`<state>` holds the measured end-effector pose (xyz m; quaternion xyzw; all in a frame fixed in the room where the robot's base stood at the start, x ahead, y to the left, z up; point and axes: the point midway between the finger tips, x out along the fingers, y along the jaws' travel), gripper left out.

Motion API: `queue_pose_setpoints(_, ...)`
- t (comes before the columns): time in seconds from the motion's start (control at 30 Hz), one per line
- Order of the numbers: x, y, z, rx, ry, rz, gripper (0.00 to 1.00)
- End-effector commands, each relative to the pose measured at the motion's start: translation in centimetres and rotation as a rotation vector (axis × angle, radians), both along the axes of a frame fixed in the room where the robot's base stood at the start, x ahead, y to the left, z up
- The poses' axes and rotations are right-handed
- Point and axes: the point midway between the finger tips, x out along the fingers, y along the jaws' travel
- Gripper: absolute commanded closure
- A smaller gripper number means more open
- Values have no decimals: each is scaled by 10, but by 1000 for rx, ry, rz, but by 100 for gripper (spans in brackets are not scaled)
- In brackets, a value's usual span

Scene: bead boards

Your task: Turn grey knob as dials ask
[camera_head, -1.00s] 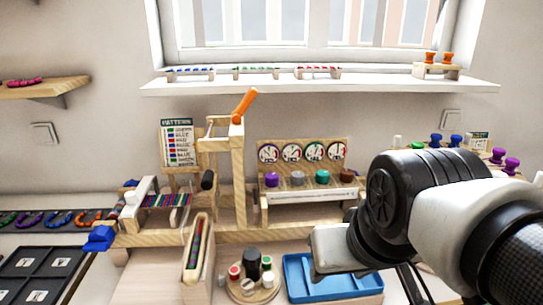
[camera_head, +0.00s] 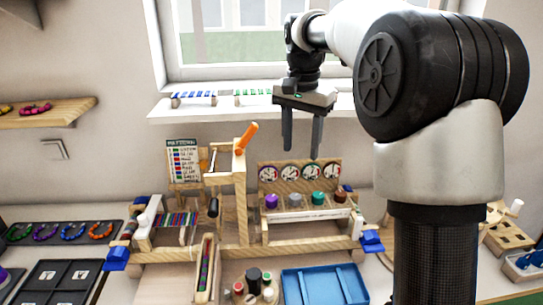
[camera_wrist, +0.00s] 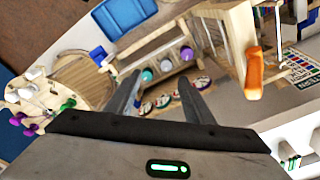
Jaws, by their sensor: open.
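The grey knob (camera_head: 295,199) sits on a wooden dial board (camera_head: 310,239), between a purple knob (camera_head: 270,201) and a teal knob (camera_head: 318,198). A brown knob (camera_head: 340,196) is at the right end. A row of round white dials (camera_head: 290,172) stands behind the knobs; their marks are too small to read. My gripper (camera_head: 302,150) is open and empty, with its fingers pointing down, apart from the board and higher than the knobs in the picture. In the wrist view the grey knob (camera_wrist: 166,66) shows between the fingers, beside the teal knob.
A wooden frame with an orange lever (camera_head: 246,137) stands left of the dials. A pattern card (camera_head: 183,160) is behind it. A blue tray (camera_head: 290,288) and a round stand of pegs lie in front. A window shelf (camera_head: 220,108) is behind my gripper.

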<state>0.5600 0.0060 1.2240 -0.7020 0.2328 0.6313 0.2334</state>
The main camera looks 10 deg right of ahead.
Motion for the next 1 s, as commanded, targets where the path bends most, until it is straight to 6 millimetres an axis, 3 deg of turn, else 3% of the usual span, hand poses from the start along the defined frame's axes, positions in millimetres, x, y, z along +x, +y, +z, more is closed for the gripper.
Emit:
queue_pose_setpoints(0.03,18,-2,3,12,27,-45,52)
queue_pose_setpoints(0.1,35,-4,-3,25,52,-102,52)
queue_pose_setpoints(0.3,57,-8,-15,40,89,-193,52)
queue_pose_setpoints(0.57,57,-9,-46,42,97,-202,52)
queue_pose_setpoints(1.0,57,-9,-140,42,96,-202,52)
